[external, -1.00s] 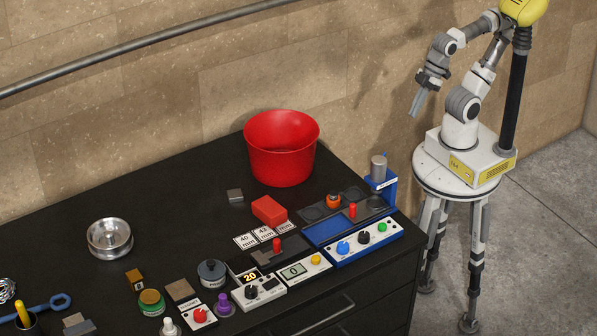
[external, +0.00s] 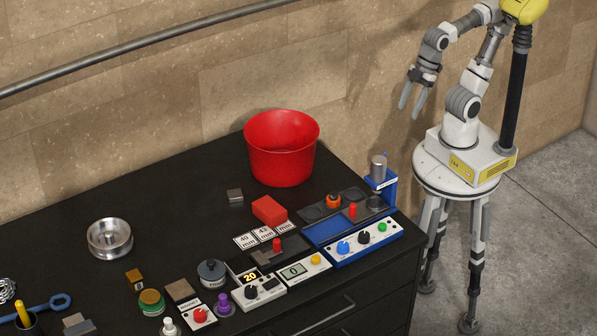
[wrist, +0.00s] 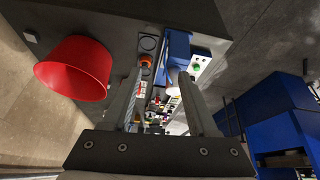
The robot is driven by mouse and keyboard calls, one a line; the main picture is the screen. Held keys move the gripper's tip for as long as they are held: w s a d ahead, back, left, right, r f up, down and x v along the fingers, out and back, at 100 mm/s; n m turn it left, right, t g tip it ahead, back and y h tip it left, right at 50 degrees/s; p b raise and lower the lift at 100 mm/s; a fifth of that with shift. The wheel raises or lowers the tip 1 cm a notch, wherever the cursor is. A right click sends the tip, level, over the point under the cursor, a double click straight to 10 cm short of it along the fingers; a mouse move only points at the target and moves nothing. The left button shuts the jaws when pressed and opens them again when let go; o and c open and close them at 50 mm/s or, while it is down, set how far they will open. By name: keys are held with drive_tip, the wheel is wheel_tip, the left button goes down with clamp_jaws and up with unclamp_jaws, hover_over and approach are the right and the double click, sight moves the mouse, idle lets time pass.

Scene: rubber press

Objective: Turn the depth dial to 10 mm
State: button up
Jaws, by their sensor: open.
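The depth dial cannot be told for certain, as the labels are too small to read. A white and blue control panel (external: 362,243) at the bench's right front edge carries a blue knob (external: 343,248), a black knob (external: 364,237) and a green button (external: 381,227). A small white box holds a red knob (external: 200,315). My gripper (external: 409,110) is open and empty, raised beyond the bench's right end, apart from every dial. In the wrist view its fingers (wrist: 156,74) are spread, with the panel (wrist: 200,64) beyond them.
A red bucket (external: 282,150) stands at the bench's back right. A blue stand with a metal cylinder (external: 379,166) is at the right corner. A red block (external: 268,211), cards and several small items crowd the front. The bench's back left is mostly clear.

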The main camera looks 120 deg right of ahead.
drive_tip(key=shift+o, duration=0.6)
drive_tip(key=w+a+r+n+g+p, duration=0.1)
drive_tip(key=w+a+r+n, duration=0.1)
drive_tip(key=w, duration=0.8)
drive_tip(key=shift+a+r+n+g, duration=0.35)
drive_tip(key=shift+a+r, duration=0.3)
drive_tip(key=shift+r, duration=0.3)
drive_tip(key=n+g+p, duration=0.3)
drive_tip(key=n+g, duration=0.1)
drive_tip(key=n, duration=0.4)
hover_over(364, 233)
drive_tip(key=w, duration=0.1)
wheel_tip(364, 233, down, 10)
drive_tip(key=shift+m, duration=0.35)
drive_tip(key=f, duration=1.7)
drive_tip(key=shift+s, duration=0.4)
clamp_jaws()
